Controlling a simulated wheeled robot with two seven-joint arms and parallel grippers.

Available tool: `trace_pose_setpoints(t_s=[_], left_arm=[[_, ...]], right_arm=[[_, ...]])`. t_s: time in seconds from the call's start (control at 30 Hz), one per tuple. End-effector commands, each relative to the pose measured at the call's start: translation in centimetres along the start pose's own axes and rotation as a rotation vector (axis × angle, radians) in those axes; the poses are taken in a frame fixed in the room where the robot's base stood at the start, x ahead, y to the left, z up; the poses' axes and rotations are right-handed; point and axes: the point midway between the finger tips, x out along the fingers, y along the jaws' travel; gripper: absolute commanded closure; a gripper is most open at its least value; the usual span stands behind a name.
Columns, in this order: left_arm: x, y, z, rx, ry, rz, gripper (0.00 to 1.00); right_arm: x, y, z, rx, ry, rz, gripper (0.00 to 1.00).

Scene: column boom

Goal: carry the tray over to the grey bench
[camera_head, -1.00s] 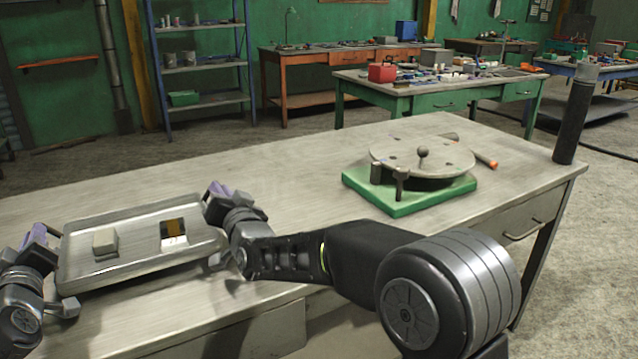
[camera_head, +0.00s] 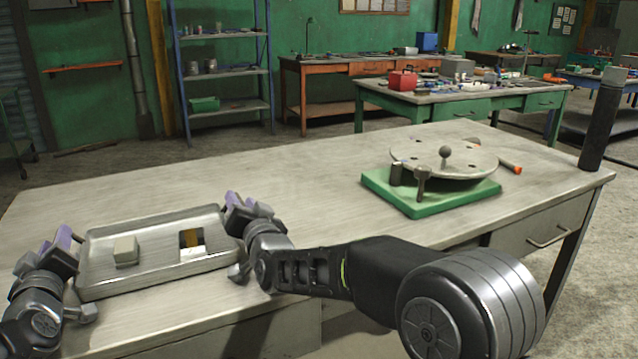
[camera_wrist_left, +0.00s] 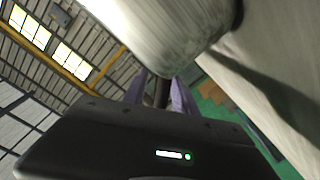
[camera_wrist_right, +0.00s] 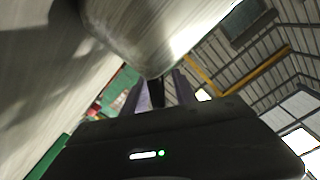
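The grey metal tray (camera_head: 110,285) is in front of me, over the near left part of a grey bench (camera_head: 310,180). A pale block (camera_head: 125,251) and a small brown-and-white piece (camera_head: 191,245) lie in it. My left gripper (camera_head: 66,240) is at its left end, my right gripper (camera_head: 238,203) at its right end. Each wrist view shows purple fingers, left (camera_wrist_left: 160,92) and right (camera_wrist_right: 157,92), on either side of a dark bar at the tray's end. The tray's underside fills the top of both views. Any gap below the tray is hard to judge.
A round grey plate (camera_head: 440,157) on a green base (camera_head: 425,205) stands on the bench to the right. A dark post (camera_head: 600,125) stands at its right corner. The bench middle is clear. Behind are a green bench (camera_head: 440,97), an orange bench (camera_head: 320,68) and a blue shelf (camera_head: 225,75).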

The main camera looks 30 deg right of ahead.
Motion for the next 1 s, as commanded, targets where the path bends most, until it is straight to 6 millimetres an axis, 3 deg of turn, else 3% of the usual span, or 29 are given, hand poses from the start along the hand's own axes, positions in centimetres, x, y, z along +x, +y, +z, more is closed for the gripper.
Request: trace_pose_setpoints(t_s=[0.37,0.8,1.0], left_arm=[[-1.1,0.2,0.0,-0.001,-0.001,0.003,0.67],[-9.3,0.1,0.0,0.0,0.0,0.003,0.67],[-11.7,0.1,0.0,-0.001,-0.001,0.002,0.67]], right_arm=[[0.0,-0.1,0.1,0.0,-0.002,-0.002,0.67],[0.0,-0.1,0.1,0.0,-0.002,-0.002,0.67],[0.0,-0.1,0.1,0.0,-0.002,-0.002,0.67]])
